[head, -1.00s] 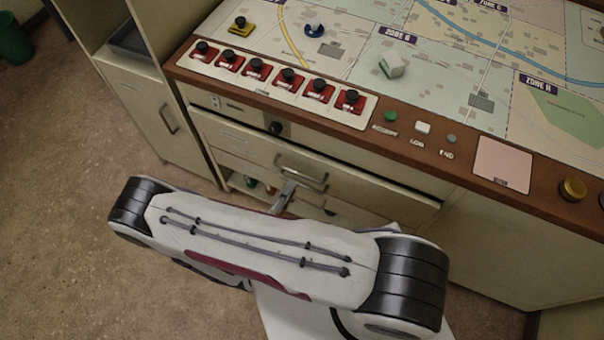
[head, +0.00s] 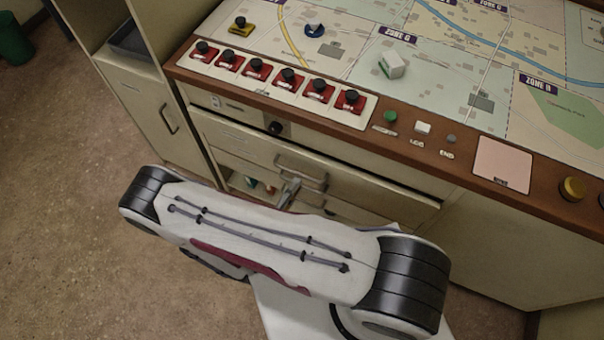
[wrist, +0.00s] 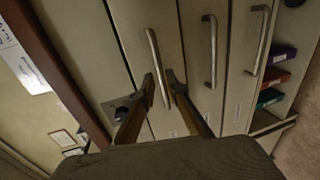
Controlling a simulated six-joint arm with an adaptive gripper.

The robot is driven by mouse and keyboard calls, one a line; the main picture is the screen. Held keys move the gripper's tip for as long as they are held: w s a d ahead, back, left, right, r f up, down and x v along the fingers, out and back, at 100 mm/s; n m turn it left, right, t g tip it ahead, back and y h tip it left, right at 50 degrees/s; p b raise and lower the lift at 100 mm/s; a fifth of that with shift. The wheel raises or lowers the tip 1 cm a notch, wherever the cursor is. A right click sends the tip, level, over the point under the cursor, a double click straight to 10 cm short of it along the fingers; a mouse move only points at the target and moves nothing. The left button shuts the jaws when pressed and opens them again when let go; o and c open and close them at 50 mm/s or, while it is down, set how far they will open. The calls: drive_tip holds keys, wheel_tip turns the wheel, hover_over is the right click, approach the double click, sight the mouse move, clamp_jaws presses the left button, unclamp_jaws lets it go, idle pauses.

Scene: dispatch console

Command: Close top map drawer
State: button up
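The top map drawer (head: 245,142) is a cream front below the console's brown edge, with a dark gap along its upper right side. Its metal bar handle (head: 300,170) also shows in the wrist view (wrist: 153,55). My gripper (head: 289,192) is at the drawer front, just below the handle in the head view and mostly hidden by my arm. In the wrist view my gripper's two dark fingers (wrist: 160,80) stand apart, with the handle's lower part between them in the picture. I cannot tell whether they touch it.
Two more drawer handles, a middle one (wrist: 210,50) and a farther one (wrist: 262,40), run parallel. Coloured binders (wrist: 275,75) sit in an open shelf beyond. A black knob (head: 276,128) is above the drawer.

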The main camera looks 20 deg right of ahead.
sight(307, 166)
drive_tip(key=shift+x, duration=2.9)
clamp_jaws()
drive_tip(key=shift+d, duration=0.1)
drive_tip(key=shift+r+x, duration=0.15)
drive_tip(key=shift+x, duration=0.5)
drive_tip(key=shift+r+x, duration=0.15)
drive_tip(key=shift+x, duration=0.55)
drive_tip(key=shift+w, duration=0.1)
